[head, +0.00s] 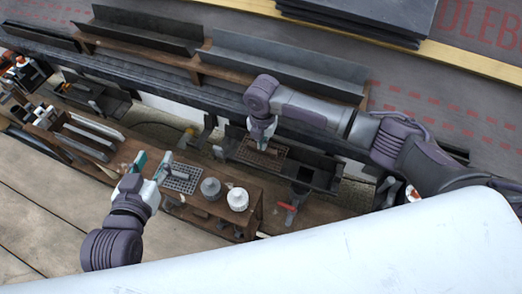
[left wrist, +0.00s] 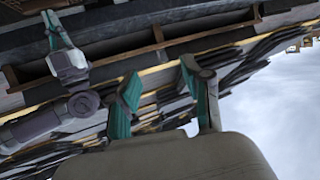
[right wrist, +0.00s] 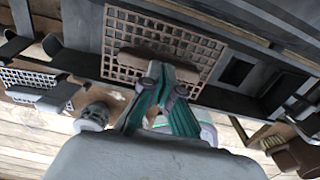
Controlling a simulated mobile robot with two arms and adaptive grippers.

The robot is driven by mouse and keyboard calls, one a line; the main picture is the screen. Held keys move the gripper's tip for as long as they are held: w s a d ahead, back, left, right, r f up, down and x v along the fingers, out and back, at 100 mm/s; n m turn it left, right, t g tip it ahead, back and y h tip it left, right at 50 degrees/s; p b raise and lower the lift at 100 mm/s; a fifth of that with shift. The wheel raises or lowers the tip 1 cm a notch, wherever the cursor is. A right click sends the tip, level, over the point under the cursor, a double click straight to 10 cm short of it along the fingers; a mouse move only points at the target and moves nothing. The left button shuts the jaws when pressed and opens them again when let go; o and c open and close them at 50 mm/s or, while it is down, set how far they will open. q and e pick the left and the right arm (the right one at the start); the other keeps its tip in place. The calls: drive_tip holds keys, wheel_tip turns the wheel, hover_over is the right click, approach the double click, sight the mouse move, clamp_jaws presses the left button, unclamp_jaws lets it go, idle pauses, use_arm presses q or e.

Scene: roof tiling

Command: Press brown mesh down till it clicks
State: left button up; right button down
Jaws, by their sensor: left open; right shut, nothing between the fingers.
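The brown mesh (head: 274,153) lies over the dark gutter (head: 318,176) below the roof edge. In the right wrist view the brown mesh (right wrist: 122,28) fills the upper middle, with a brown bar (right wrist: 135,61) across it. My right gripper (head: 262,140) is shut and empty, pointing down at the mesh. Its closed tips (right wrist: 168,72) overlap the bar in the right wrist view; I cannot tell whether they touch. My left gripper (head: 152,166) is open and empty, over the wooden bench and away from the mesh. Its spread fingers also show in the left wrist view (left wrist: 160,85).
The wooden bench (head: 222,205) holds a grey mesh (head: 181,179), a grey pot (head: 211,188) and a white pot (head: 238,199). A red-handled tool (head: 288,210) is at the bench's right. Long dark channels (head: 280,62) lie on the roof above.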

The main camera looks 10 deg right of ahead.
use_arm(q)
drive_tip(key=shift+w+d+r+t, duration=0.15)
drive_tip(key=shift+w+r+t, duration=0.1)
drive_tip(key=shift+r, duration=0.15)
drive_tip(key=shift+w+d+r+t, duration=0.1)
drive_tip(key=shift+r+t, duration=0.15)
drive_tip(key=shift+r, duration=0.15)
use_arm(e)
drive_tip(key=shift+f, duration=0.4)
use_arm(q)
drive_tip(key=shift+f, duration=0.1)
idle(0.4)
